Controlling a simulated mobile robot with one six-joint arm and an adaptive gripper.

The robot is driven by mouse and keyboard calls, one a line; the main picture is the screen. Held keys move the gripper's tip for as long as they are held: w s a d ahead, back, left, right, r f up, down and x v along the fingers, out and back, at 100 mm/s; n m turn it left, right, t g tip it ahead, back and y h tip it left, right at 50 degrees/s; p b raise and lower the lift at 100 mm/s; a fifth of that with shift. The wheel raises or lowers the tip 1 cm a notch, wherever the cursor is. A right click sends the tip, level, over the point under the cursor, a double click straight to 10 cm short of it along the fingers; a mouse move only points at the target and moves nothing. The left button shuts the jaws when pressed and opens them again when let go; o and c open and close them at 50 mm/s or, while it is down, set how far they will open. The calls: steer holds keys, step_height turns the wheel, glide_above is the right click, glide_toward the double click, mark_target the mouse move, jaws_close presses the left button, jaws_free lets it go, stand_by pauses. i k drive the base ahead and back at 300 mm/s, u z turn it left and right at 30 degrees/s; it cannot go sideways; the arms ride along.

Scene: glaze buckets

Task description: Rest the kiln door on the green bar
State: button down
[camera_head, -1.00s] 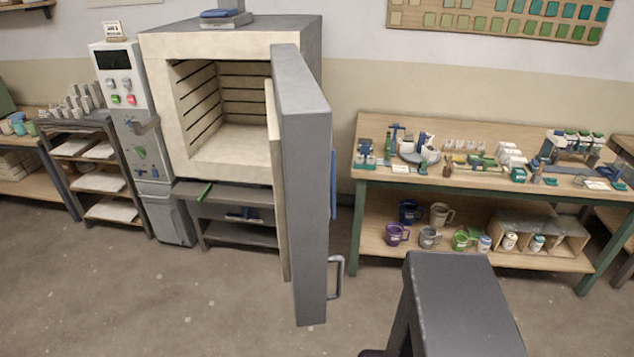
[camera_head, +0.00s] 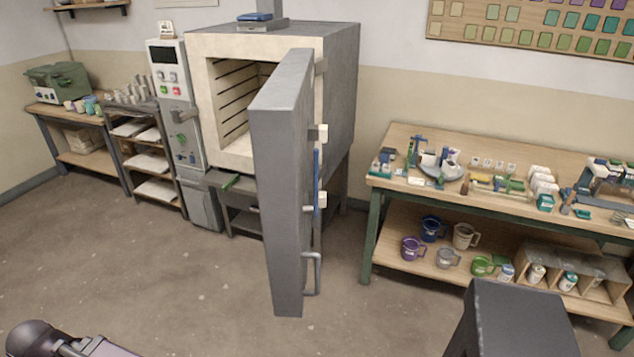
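The grey kiln door (camera_head: 281,190) stands open and swung out from the kiln (camera_head: 340,90), hiding the right part of its pale chamber. A metal handle (camera_head: 314,272) is low on the door's right side. The door is apart from the bar in the picture. A dark round joint and link of my arm (camera_head: 75,343) show at the bottom left. My gripper is out of view.
A control cabinet (camera_head: 174,120) and a rack (camera_head: 145,165) stand left of the kiln. A workbench (camera_head: 400,135) with tools, mugs and jars stands at the right. The floor (camera_head: 170,280) in front is clear. A dark part at the bottom right seems mine.

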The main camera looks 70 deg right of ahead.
mark_target(283, 132)
steer(key=u, duration=0.1)
steer(key=k, duration=1.5)
steer(key=z, duration=1.6)
steer(key=i, duration=1)
steer(key=z, duration=0.1)
